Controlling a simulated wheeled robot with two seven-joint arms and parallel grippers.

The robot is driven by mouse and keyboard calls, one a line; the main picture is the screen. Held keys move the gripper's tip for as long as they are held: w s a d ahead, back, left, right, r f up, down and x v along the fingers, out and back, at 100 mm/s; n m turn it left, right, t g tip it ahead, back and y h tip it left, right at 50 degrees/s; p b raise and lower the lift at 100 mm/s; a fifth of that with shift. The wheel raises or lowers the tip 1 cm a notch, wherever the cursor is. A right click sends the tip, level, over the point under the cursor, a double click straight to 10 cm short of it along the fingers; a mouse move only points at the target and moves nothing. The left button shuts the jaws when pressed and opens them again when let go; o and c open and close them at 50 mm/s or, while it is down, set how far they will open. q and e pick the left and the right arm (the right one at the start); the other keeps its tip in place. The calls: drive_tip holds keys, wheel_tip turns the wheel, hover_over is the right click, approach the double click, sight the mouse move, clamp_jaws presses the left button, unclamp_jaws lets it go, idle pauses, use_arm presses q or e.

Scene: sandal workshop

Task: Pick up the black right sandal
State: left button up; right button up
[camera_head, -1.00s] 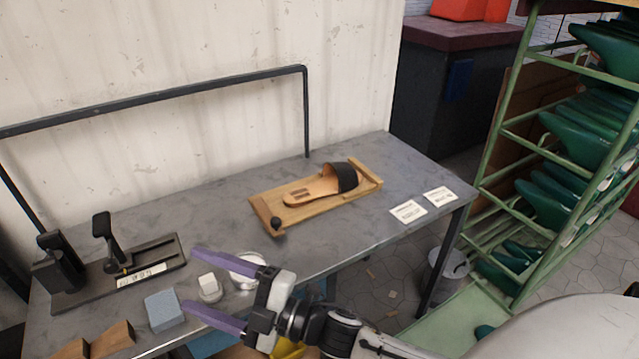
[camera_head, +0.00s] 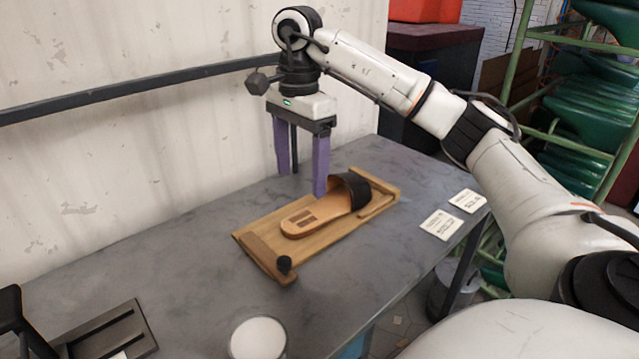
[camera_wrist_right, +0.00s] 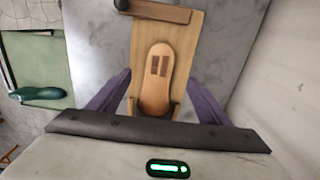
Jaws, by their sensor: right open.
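The sandal (camera_head: 318,214) has a tan footbed and a black strap. It lies sole down on a wooden board (camera_head: 262,232) on the grey table, heel toward the left and strap toward the right end. My right gripper (camera_head: 302,182) is open with purple fingers pointing down. It is empty, above and beside the strap end on the wall side in the head view. In the right wrist view the sandal's footbed (camera_wrist_right: 158,75) shows between the two spread fingers (camera_wrist_right: 159,76), and its strap end is hidden by the gripper body.
The board has a dark knob (camera_head: 284,264) at its left end. Two white cards (camera_head: 440,225) lie to its right. A round white dish (camera_head: 258,340) and a dark fixture (camera_head: 105,335) stand nearer. A wall with a dark rail (camera_head: 150,88) is behind; bare table surrounds the board.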

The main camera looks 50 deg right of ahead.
sight(305, 219)
drive_tip(key=f, duration=0.1)
drive_tip(key=f+b, duration=0.1)
drive_tip(key=f, duration=0.2)
drive_tip(key=shift+s+d+b, duration=0.15)
drive_tip(key=shift+d+b, duration=0.2)
drive_tip(key=shift+b, duration=0.05)
drive_tip(key=shift+f, duration=0.6)
wheel_tip(305, 219, down, 4)
drive_tip(key=shift+f+b, duration=0.25)
drive_tip(key=shift+b, duration=0.65)
drive_tip(key=shift+f, duration=0.1)
use_arm(q)
drive_tip(key=shift+s+d+f, duration=0.1)
drive_tip(key=shift+d+f, duration=0.2)
drive_tip(key=shift+f, duration=0.45)
use_arm(e)
drive_tip(key=c, duration=1.4)
